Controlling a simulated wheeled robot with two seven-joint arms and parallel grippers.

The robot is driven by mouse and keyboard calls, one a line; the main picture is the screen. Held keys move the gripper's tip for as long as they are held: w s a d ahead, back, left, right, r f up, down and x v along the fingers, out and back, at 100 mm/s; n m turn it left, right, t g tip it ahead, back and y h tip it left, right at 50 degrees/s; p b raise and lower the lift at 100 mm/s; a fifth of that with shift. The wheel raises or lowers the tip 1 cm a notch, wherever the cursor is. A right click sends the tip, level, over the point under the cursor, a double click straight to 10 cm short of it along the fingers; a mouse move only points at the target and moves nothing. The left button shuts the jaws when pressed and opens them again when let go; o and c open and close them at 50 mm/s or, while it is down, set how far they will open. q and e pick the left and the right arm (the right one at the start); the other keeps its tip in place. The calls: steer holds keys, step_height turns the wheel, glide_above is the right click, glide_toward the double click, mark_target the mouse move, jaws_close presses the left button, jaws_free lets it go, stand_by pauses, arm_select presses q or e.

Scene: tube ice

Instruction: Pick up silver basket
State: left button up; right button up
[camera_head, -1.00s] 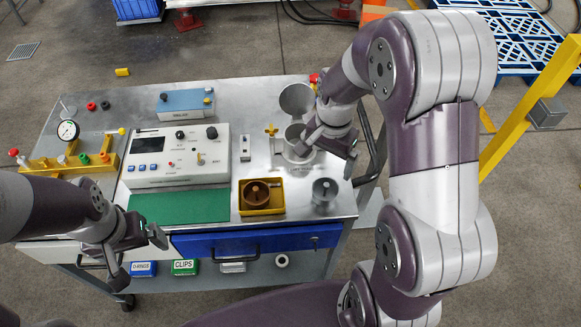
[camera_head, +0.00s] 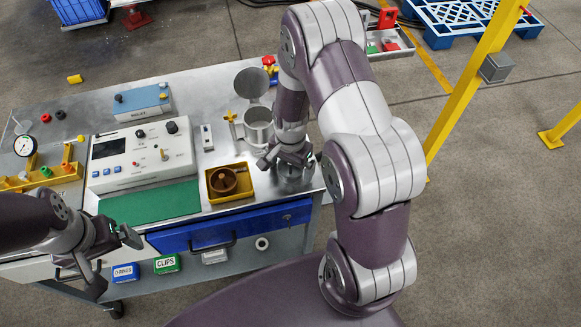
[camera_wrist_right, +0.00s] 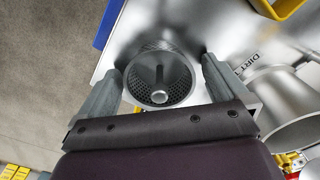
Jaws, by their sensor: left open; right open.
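The silver basket (camera_wrist_right: 160,74) is a round mesh cup with a central post, standing on the cart top. In the right wrist view it sits between the two open fingers of my right gripper (camera_wrist_right: 162,85), with a gap on each side. In the head view my right gripper (camera_head: 288,162) is over the basket (camera_head: 296,177) near the cart's front right corner and hides much of it. My left gripper (camera_head: 108,240) is open and empty at the front left of the cart, far from the basket.
A silver lidded pot (camera_head: 258,127) stands just behind the basket; its rim shows in the wrist view (camera_wrist_right: 285,105). A yellow tray (camera_head: 230,195) with a brown round part lies left of the basket. A green mat (camera_head: 150,205) and a control box (camera_head: 140,155) are further left.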

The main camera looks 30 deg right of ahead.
steer(key=shift+s+r, duration=0.1)
steer(key=c, duration=1)
